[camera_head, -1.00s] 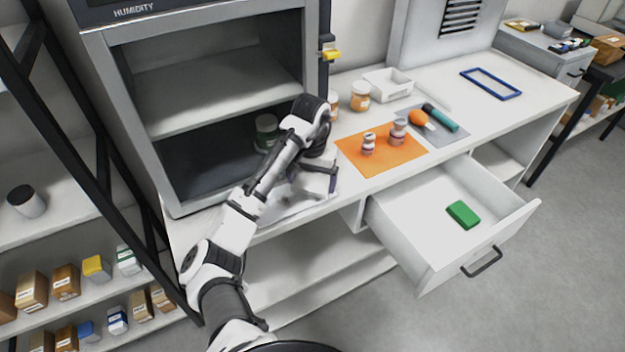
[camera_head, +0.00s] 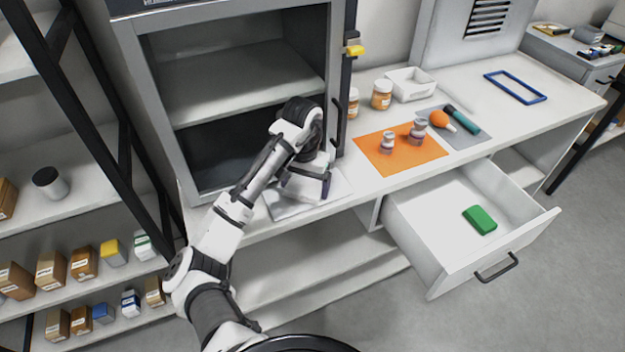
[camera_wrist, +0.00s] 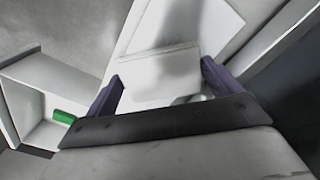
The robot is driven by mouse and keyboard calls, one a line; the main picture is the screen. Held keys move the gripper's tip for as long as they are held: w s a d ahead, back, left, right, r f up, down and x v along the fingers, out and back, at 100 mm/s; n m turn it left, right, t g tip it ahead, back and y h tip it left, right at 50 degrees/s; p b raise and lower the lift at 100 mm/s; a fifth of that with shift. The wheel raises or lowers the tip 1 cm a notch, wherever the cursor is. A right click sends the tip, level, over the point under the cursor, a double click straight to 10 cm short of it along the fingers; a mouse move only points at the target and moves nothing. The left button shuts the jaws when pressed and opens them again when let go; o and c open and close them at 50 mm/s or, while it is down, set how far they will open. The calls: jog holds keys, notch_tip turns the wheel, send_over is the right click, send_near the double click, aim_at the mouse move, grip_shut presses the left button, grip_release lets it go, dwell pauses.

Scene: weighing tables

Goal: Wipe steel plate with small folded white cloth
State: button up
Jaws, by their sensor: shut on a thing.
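The steel plate (camera_head: 338,183) lies flat on the white bench in front of the cabinet, partly covered by my gripper and arm. It also shows as a pale sheet in the wrist view (camera_wrist: 212,22). My gripper (camera_head: 304,191) points down over the plate. In the wrist view its two dark purple fingers (camera_wrist: 160,78) stand on either side of the small folded white cloth (camera_wrist: 155,68), and they are shut on it. The cloth lies over the plate; I cannot tell whether it touches. In the head view the cloth is hard to tell from the plate.
The open cabinet (camera_head: 245,55) stands just behind my gripper. To the right are an orange mat (camera_head: 375,165) with two small jars and a grey mat with tools. An open drawer (camera_head: 440,215) holding a green block (camera_head: 480,219) juts from the bench front.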

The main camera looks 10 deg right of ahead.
aim_at(288, 200)
jog(key=shift+s+a+f, duration=0.1)
jog(key=shift+s+a, duration=0.15)
jog(key=shift+a, duration=0.5)
jog(key=shift+s+a+f, duration=0.1)
jog(key=shift+s+a, duration=0.15)
jog(key=shift+a, duration=0.45)
jog(key=shift+s+a, duration=0.25)
jog(key=shift+a, duration=0.5)
jog(key=shift+r, duration=3.05)
jog(key=shift+r, duration=0.1)
notch_tip(288, 200, up, 3)
jog(key=shift+f, duration=0.15)
jog(key=shift+d, duration=0.1)
